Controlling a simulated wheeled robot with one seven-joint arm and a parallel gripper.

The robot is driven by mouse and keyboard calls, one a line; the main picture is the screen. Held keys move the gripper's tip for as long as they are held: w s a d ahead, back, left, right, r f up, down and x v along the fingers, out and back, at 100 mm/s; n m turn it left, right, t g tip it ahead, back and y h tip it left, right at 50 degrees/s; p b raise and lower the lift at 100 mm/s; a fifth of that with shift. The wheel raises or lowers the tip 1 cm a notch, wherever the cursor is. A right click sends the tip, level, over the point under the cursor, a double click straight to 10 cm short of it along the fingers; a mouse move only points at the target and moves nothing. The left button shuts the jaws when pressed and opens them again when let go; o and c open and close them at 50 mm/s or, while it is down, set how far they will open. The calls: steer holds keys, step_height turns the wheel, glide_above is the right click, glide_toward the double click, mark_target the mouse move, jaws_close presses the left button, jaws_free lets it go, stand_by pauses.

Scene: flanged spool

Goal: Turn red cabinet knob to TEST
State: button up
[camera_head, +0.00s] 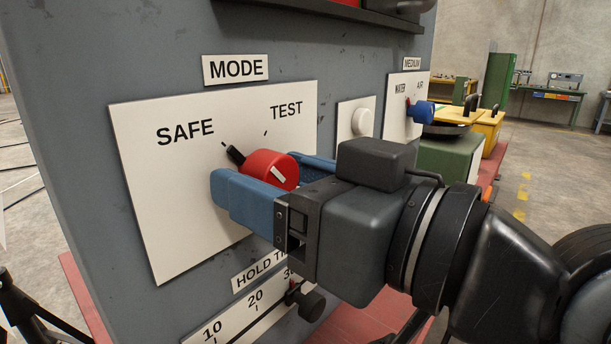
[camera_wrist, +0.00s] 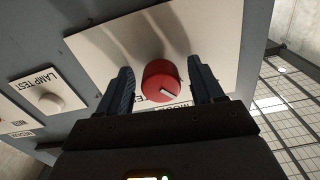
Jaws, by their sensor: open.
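The red knob (camera_head: 270,170) sits on the white MODE plate (camera_head: 170,220) of the grey cabinet. Its black pointer (camera_head: 235,154) points up-left, at the SAFE mark. The TEST label (camera_head: 286,111) is up and to the right of the knob. My gripper (camera_head: 268,172) is open, with one blue finger on each side of the red knob. The knob also shows between the fingers in the wrist view (camera_wrist: 161,82), with a gap visible on each side. The far finger is partly hidden behind the knob in the head view.
A HOLD TIME slider (camera_head: 306,300) lies just below my gripper. A white button (camera_head: 362,122) and a blue MEDIUM knob (camera_head: 420,113) are to the right on the cabinet. A dark ledge (camera_head: 340,14) juts out above. Open floor lies at the far right.

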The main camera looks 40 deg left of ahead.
steer(key=c, duration=1)
steer(key=shift+r+m+p, duration=0.1)
steer(key=shift+m+p, duration=0.2)
steer(key=shift+p, duration=0.25)
steer(key=m+p, duration=0.2)
steer(key=p, duration=0.1)
steer(key=shift+r+m, duration=0.1)
steer(key=shift+m, duration=0.3)
steer(key=shift+c, duration=0.2)
steer(key=m+p, duration=0.5)
steer(key=p, duration=0.1)
steer(key=shift+s+m, duration=0.1)
steer(key=shift+m, duration=0.2)
steer(key=m+p, duration=0.3)
steer(key=p, duration=0.1)
steer(key=shift+s+m+p, duration=0.1)
steer(key=shift+m+p, duration=0.55)
steer(key=shift+m, duration=1.15)
steer(key=shift+f, duration=0.2)
